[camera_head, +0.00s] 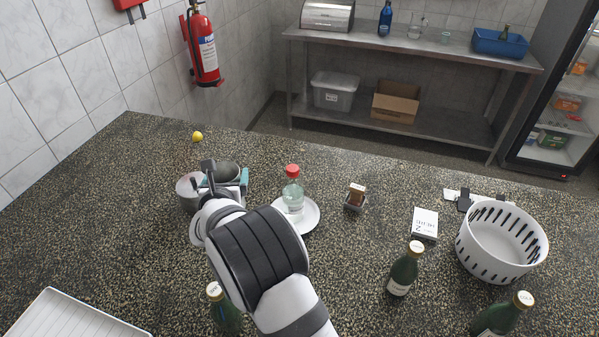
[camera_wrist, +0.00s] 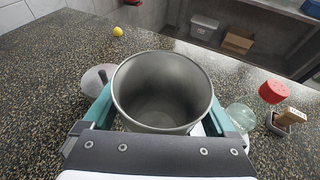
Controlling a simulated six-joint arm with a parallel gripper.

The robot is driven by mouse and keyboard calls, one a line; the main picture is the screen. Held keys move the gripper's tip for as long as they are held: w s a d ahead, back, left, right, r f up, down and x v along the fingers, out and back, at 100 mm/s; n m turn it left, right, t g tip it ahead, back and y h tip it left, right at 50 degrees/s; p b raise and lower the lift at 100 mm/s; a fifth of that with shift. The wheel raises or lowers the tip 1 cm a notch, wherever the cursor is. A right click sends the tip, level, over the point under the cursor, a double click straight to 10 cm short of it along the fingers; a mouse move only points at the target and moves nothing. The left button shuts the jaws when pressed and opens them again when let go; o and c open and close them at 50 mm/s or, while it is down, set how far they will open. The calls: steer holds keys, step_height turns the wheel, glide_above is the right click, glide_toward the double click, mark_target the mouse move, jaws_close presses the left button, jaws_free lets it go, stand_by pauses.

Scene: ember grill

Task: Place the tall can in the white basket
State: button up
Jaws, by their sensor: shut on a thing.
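The tall can is a grey metal cylinder with an open top; its rim and inside fill the middle of the wrist view (camera_wrist: 163,85), and it shows behind my wrist in the head view (camera_head: 224,170). My gripper (camera_wrist: 160,118) is shut on it, with a teal finger on each side; its teal part also shows in the head view (camera_head: 243,180). The can's base is hidden, so I cannot tell whether it touches the counter. The white basket (camera_head: 498,262), round and slotted, stands at the right of the counter, well apart from my gripper. Its visible inside looks empty.
A grey round object (camera_head: 187,190) is close left of the can. A red-capped bottle (camera_head: 292,190) on a white plate (camera_head: 312,219) is close right. A small brown-topped holder (camera_head: 355,197), a white box (camera_head: 425,224) and a green bottle (camera_head: 404,270) stand between plate and basket.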

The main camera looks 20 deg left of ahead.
step_height(320, 180, up, 16)
steer(key=w+d+m+h, duration=0.3)
steer(key=w+d, duration=0.1)
steer(key=d, duration=0.7)
steer(key=w+d+m+h, duration=0.2)
steer(key=w+d+h, duration=0.15)
steer(key=d, duration=0.75)
steer(key=w+d+m+h, duration=0.3)
steer(key=w+d, duration=0.2)
steer(key=d, duration=0.7)
steer(key=s+d+m+g+h, duration=0.2)
steer(key=s+d+m+h, duration=0.15)
steer(key=d, duration=0.85)
steer(key=s+d+m+g+h, duration=0.2)
steer(key=s+d, duration=0.2)
steer(key=d, duration=0.9)
steer(key=s+d+m+g+h, duration=0.2)
steer(key=s+d+m, duration=0.15)
steer(key=d, duration=0.85)
steer(key=w+a+f, duration=0.4)
steer(key=f, duration=0.4)
steer(key=w+a+f, duration=0.3)
steer(key=w+f, duration=0.1)
steer(key=f, duration=0.4)
steer(key=shift+w+a, duration=0.3)
steer(key=shift+a, duration=0.1)
steer(key=shift+f, duration=0.15)
